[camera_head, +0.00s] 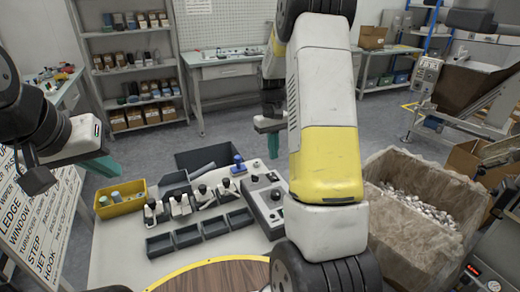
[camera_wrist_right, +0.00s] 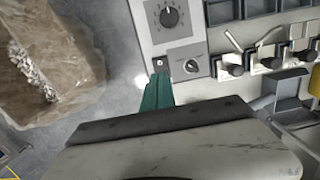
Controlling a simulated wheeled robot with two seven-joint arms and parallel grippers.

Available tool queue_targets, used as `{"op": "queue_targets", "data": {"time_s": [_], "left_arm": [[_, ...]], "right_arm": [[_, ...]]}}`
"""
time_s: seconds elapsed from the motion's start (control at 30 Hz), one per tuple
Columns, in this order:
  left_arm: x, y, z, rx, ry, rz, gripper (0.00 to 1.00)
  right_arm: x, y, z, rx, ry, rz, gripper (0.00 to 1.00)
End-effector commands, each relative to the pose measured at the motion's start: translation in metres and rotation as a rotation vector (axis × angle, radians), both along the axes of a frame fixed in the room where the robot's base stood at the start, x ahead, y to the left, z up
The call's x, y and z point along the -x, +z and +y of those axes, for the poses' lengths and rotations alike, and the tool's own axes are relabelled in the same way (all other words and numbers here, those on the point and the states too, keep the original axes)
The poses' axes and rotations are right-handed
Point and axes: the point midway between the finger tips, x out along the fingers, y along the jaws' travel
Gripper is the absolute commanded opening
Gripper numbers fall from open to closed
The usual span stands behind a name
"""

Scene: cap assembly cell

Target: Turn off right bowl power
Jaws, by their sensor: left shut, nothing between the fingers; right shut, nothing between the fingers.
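A grey control box (camera_head: 264,205) stands on the right side of the worktable. In the right wrist view the control panel (camera_wrist_right: 149,30) shows a large round dial (camera_wrist_right: 169,17), a smaller knob (camera_wrist_right: 190,59) and a small dark switch-like part (camera_wrist_right: 161,65). Which one is the right bowl power cannot be read. My right gripper (camera_head: 268,124) is shut and empty; its teal fingertips (camera_wrist_right: 158,82) appear right beside the small dark part, and contact cannot be told. My left gripper (camera_head: 106,167) is shut and empty, above the floor at the left, away from the box.
Grey bins (camera_head: 188,236), a row of black-and-white toggle fixtures (camera_head: 180,204), a blue-topped part (camera_head: 238,165) and a yellow bin (camera_head: 121,206) occupy the table. A lined crate of metal parts (camera_head: 385,245) stands right. My right arm hides part of the middle.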

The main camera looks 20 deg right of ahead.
Motion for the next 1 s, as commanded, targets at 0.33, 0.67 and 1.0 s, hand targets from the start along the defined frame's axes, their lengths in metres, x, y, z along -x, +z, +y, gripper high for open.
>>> {"op": "queue_targets", "data": {"time_s": [0.33,0.67,1.0], "left_arm": [[0.0,0.0,0.0,0.0,0.0,0.0,0.0],[0.0,0.0,0.0,0.0,0.0,0.0,0.0],[0.0,0.0,0.0,0.0,0.0,0.0,0.0]], "right_arm": [[0.0,0.001,0.0,0.003,-0.02,0.0,0.0],[-0.004,0.018,-0.002,0.052,-0.423,-0.01,0.0],[-0.009,0.042,-0.006,0.127,-1.022,-0.022,0.0]]}}
